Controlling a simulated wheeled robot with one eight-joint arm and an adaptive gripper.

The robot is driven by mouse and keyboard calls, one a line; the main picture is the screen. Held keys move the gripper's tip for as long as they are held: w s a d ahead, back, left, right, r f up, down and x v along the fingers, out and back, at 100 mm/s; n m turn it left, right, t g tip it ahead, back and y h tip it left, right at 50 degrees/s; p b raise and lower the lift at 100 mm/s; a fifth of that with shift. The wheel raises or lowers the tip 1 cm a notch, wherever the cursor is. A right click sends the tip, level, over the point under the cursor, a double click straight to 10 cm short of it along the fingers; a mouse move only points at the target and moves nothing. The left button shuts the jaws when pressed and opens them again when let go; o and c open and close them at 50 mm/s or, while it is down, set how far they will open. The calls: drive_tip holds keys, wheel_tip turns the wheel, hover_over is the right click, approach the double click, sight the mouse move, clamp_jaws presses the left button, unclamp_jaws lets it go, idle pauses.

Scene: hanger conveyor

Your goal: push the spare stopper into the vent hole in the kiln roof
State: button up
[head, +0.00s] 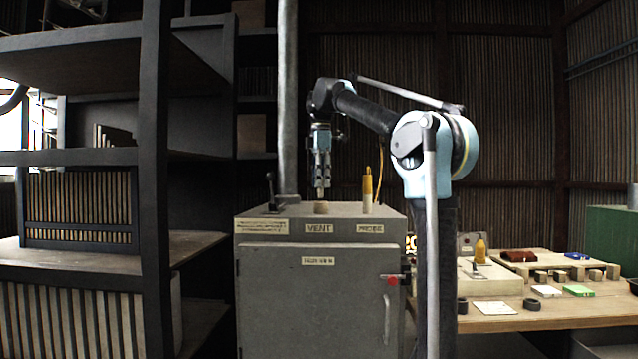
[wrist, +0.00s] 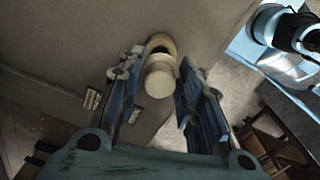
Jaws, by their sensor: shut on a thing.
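The grey kiln (head: 320,290) stands in the middle of the head view. On its roof, behind the VENT label (head: 319,229), sits a short tan round collar (head: 321,208). My gripper (head: 321,188) points straight down over this collar. It is shut on the pale stopper (wrist: 159,80), which shows between the two blue fingers (wrist: 160,100) in the wrist view. The tan collar (wrist: 160,42) shows just beyond the stopper, partly covered by it. The stopper's lower end is close to the collar; whether it touches or enters the hole I cannot tell.
A yellow-handled probe (head: 367,190) with a cable stands upright on the roof, right of the collar. A lever (head: 271,190) and a tall pipe (head: 288,100) are at the left. A workbench (head: 540,316) with small items is at the right, dark shelving (head: 155,180) at the left.

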sight(321, 192)
drive_tip(key=shift+f, duration=2.25)
idle(2.9)
drive_tip(key=o, duration=0.8)
drive_tip(key=o, duration=0.6)
wheel_tip(321, 192, up, 12)
drive_tip(key=shift+w+f, duration=0.1)
idle(0.5)
